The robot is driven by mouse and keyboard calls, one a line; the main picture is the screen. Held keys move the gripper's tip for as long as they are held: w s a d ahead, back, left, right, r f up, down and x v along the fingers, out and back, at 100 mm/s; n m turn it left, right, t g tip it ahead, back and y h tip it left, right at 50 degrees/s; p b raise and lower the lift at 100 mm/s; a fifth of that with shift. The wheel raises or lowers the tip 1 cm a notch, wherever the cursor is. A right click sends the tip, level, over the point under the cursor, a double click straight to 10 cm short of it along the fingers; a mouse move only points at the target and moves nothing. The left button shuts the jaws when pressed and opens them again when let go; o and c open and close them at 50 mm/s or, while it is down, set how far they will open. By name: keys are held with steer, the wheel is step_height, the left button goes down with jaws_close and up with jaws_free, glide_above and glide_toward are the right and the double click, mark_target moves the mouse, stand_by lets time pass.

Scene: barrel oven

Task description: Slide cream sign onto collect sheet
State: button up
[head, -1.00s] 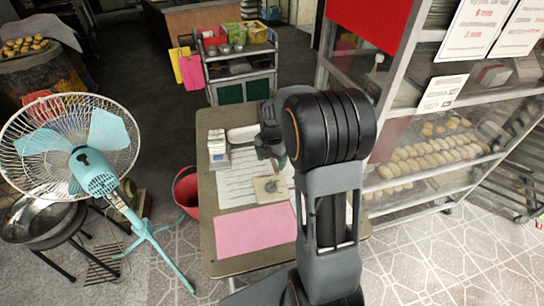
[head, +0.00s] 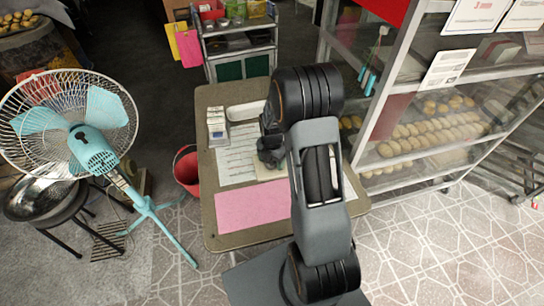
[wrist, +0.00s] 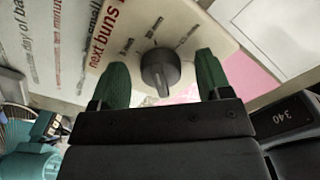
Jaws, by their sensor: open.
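The cream sign (head: 267,174) lies flat on the table near the top edge of the pink sheet (head: 252,208), mostly hidden by my arm in the head view. In the wrist view the cream sign (wrist: 196,25) shows "next buns" lettering and a dark grey knob (wrist: 160,69). My gripper (wrist: 162,72) is open, with one green fingertip on each side of the knob; I cannot tell whether either touches it. Part of the pink sheet (wrist: 250,78) shows beyond the right fingertip. In the head view my gripper (head: 271,153) is over the sign.
A white printed sheet (head: 234,155) lies left of the sign. A small white box (head: 216,125) and a white tray (head: 246,111) stand at the table's back. A fan (head: 80,140) and red bucket (head: 187,170) stand left. A glass bun cabinet (head: 430,130) stands right.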

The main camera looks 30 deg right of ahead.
steer(key=shift+c, duration=0.4)
steer(key=c, duration=1.2)
steer(key=shift+c, duration=0.2)
steer(key=shift+s+d, duration=0.1)
